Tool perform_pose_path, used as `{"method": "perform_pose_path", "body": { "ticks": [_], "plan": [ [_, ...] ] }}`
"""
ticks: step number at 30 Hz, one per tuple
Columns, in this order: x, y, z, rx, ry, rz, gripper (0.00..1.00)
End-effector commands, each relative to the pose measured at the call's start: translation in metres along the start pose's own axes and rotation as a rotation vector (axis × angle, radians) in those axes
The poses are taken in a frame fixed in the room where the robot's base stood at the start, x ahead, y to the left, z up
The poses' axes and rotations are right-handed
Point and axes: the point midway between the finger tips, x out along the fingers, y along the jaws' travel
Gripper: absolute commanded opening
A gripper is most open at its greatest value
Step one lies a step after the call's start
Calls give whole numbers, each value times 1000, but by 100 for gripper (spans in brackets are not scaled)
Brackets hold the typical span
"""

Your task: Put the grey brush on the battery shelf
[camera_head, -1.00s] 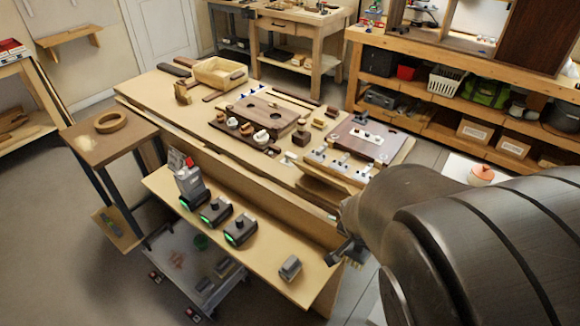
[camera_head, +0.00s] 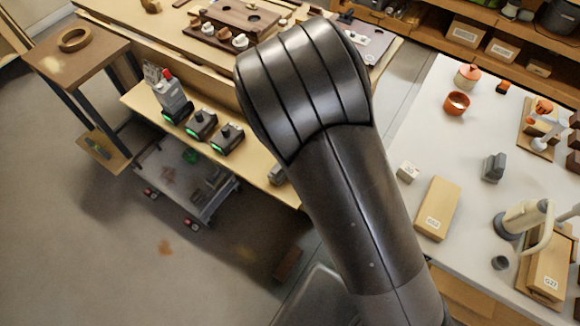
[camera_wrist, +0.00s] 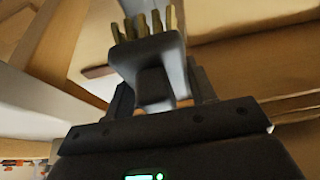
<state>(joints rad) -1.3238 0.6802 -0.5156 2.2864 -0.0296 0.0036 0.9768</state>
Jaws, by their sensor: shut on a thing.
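My gripper (camera_wrist: 155,97) is shut on the grey brush in the wrist view. The brush's tan bristles (camera_wrist: 147,24) point up and away from the gripper body, and part of its grey body is hidden by the jaws. In the head view my arm hides both gripper and brush. The battery shelf (camera_head: 257,160) is the low wooden ledge along the bench front, left of my arm. Several dark battery units (camera_head: 200,124) with green lights stand along it, and a small grey block (camera_head: 277,174) sits at its right end, partly behind my arm.
A side table (camera_head: 100,52) with a wooden ring stands left of the shelf. A grey cart (camera_head: 185,180) is below the shelf. A white table (camera_head: 425,120) with boxes and pots stands at right. Bare shelf lies between the battery units and the grey block.

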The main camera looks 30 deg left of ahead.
Motion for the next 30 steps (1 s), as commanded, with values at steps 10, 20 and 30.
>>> {"method": "perform_pose_path", "body": {
  "ticks": [10, 20, 30],
  "plan": [
    [34, -73, 38, -4, 0, 0, 25],
    [49, -88, 49, 0, 0, 2, 25],
    [79, -89, 61, 0, 0, 0, 25]
  ]
}}
